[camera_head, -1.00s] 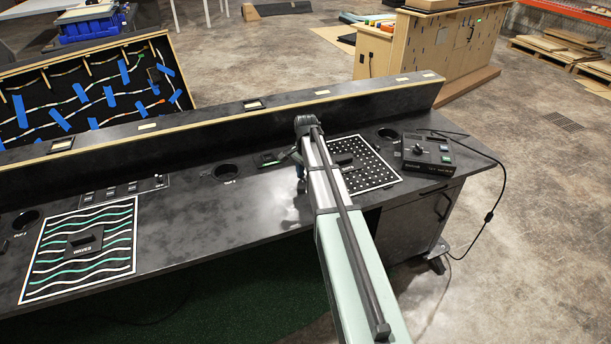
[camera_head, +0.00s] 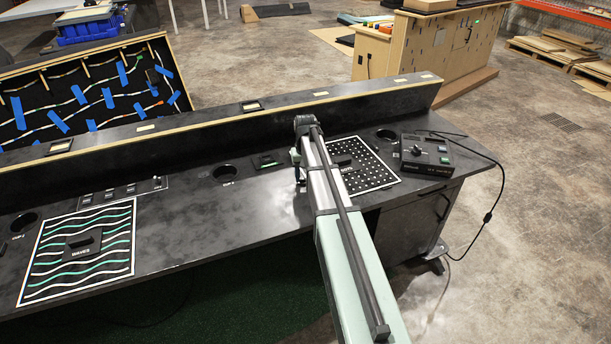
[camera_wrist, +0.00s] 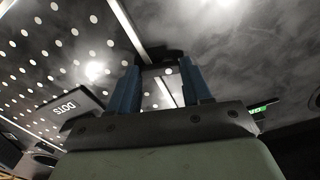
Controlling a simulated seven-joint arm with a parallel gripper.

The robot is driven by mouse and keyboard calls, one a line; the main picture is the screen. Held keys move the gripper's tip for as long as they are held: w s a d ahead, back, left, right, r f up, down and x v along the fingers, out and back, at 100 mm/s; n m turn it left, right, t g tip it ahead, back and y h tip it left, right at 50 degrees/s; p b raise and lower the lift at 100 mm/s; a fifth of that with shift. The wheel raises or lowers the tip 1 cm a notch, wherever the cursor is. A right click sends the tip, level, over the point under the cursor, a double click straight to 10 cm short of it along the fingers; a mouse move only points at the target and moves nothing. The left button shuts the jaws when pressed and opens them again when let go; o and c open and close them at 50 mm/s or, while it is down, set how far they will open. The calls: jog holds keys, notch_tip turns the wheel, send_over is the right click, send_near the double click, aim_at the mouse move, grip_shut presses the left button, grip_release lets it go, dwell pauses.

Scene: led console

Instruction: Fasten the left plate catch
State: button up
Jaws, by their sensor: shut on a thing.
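The black dotted plate (camera_head: 375,168), white-edged, lies on the dark console to the right of my gripper. Its raised handle, marked DOTS, shows in the wrist view (camera_wrist: 62,106). My gripper (camera_wrist: 160,78) is at the plate's left edge, its two blue fingers shut on a small dark piece that looks like the left plate catch (camera_wrist: 160,70). The catch is mostly hidden between the fingers, and I cannot tell its exact angle. In the head view my arm covers the plate's left edge and the catch.
A small panel with a green light (camera_head: 267,161) and a cup hole (camera_head: 227,173) lie to the left. A wavy-lined plate (camera_head: 80,250) is farther left. A control box (camera_head: 427,155) with a cable stands to the right. A raised ledge (camera_head: 220,120) runs behind.

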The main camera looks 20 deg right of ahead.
aim_at(305, 178)
jog(key=shift+n, duration=1.3)
jog(key=shift+w+n, duration=0.1)
jog(key=shift+n, duration=0.2)
jog(key=o, duration=1.1)
jog(key=shift+c, duration=0.2)
notch_tip(305, 178, up, 14)
jog(key=shift+a+f, duration=0.1)
